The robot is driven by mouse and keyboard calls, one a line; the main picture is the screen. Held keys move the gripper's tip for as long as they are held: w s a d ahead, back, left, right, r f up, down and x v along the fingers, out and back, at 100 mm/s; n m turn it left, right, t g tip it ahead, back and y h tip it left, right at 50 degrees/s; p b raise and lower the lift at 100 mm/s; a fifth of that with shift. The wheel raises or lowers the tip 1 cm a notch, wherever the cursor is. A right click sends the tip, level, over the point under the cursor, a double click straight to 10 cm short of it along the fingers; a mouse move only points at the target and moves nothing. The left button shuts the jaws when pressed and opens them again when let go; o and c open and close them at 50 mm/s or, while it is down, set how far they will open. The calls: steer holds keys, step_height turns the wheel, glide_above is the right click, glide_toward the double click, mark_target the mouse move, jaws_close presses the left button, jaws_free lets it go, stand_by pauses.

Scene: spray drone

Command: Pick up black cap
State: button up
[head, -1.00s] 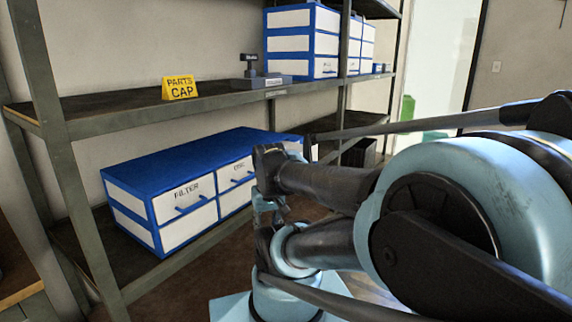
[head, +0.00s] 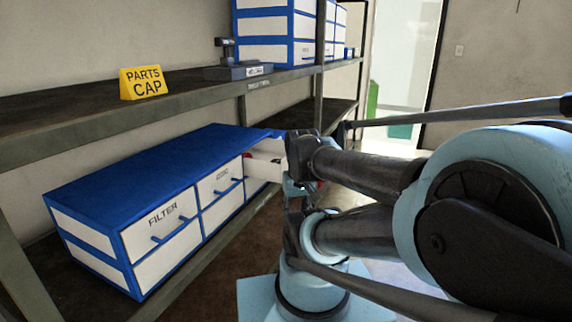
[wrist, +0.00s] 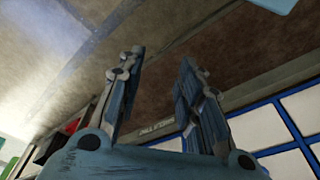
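I cannot make out a black cap for certain in either view. A pulled-out white drawer (head: 265,167) at the right end of the low blue cabinet (head: 140,165) holds small dark and red items, too small to identify. A yellow sign (head: 143,84) reading "PARTS CAP" stands on the shelf above. In the wrist view my gripper (wrist: 165,80) is open, its two blue-grey fingers apart with nothing between them. In the head view my arm hides part of the drawer, and the gripper cannot be clearly made out.
The metal shelf (head: 60,135) runs along the wall above the cabinet. A grey device (head: 238,70) and stacked blue-and-white drawers (head: 277,35) stand on it. Closed drawers, one labelled "FILTER" (head: 163,237), line the cabinet front. A bright doorway (head: 400,70) is at back right.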

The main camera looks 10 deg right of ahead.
steer(key=shift+w, duration=0.1)
steer(key=o, duration=0.4)
steer(key=shift+r, duration=0.1)
steer(key=o, duration=0.5)
step_height(320, 180, up, 2)
steer(key=shift+d+m, duration=0.1)
steer(key=shift+m, duration=0.2)
steer(key=w+d+r+m+g+y, duration=0.1)
steer(key=w+r+m, duration=0.6)
steer(key=w, duration=0.5)
steer(key=w+r+m+g, duration=0.1)
steer(key=w+r+m, duration=0.3)
steer(key=w+r, duration=0.7)
steer(key=m, duration=0.5)
glide_above(277, 161)
steer(key=shift+y, duration=0.4)
steer(key=f, duration=1.1)
steer(key=shift+d+f, duration=0.15)
steer(key=shift+d, duration=0.15)
steer(key=shift+s+a+f, duration=0.1)
steer(key=shift+a+f, duration=0.05)
steer(key=shift+f, duration=2.6)
